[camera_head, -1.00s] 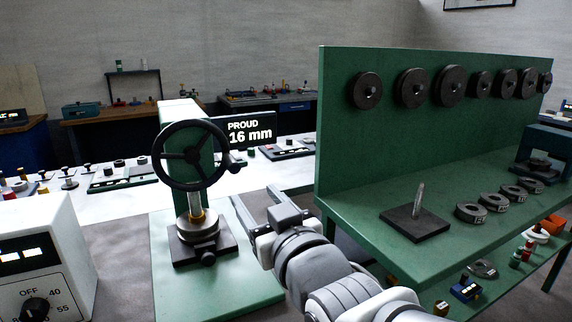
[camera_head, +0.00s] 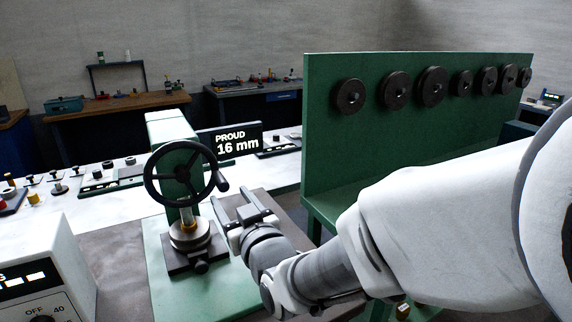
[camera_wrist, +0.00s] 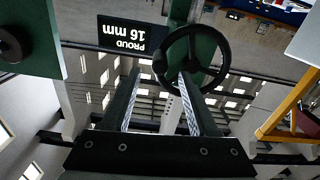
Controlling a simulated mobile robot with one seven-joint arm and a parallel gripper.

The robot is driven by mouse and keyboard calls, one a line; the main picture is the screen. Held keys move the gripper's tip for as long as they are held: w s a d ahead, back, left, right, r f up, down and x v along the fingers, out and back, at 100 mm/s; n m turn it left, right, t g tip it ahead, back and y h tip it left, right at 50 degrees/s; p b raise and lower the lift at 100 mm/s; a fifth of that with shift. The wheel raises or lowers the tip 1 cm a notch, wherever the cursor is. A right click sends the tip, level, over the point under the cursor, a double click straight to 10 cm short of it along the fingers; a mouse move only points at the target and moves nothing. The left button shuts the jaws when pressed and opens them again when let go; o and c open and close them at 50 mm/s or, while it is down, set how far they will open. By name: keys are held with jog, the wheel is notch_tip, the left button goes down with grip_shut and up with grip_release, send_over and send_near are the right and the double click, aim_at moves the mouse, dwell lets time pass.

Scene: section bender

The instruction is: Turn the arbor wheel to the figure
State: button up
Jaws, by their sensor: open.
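The black arbor wheel (camera_head: 182,173) is spoked and mounted on the green press column (camera_head: 172,127) in the head view. A dark handle knob (camera_head: 221,185) sticks out at its right. A black display (camera_head: 231,140) behind it reads PROUD 16 mm. My gripper (camera_head: 229,200) is open and empty, just right of the wheel and apart from it. In the wrist view, which is upside down, the wheel (camera_wrist: 191,57) shows beyond my open fingers (camera_wrist: 160,82), and the display (camera_wrist: 133,35) is at upper left.
A brass and steel spindle (camera_head: 189,233) stands below the wheel on a dark base block. A green rack (camera_head: 330,140) with several black discs stands to the right. A white control box (camera_head: 45,255) is at lower left. My arm covers much of the right side.

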aim_at(219, 180)
jog(key=x, duration=0.9)
jog(key=shift+a+p, duration=0.1)
jog(key=shift+p, duration=0.3)
grip_shut()
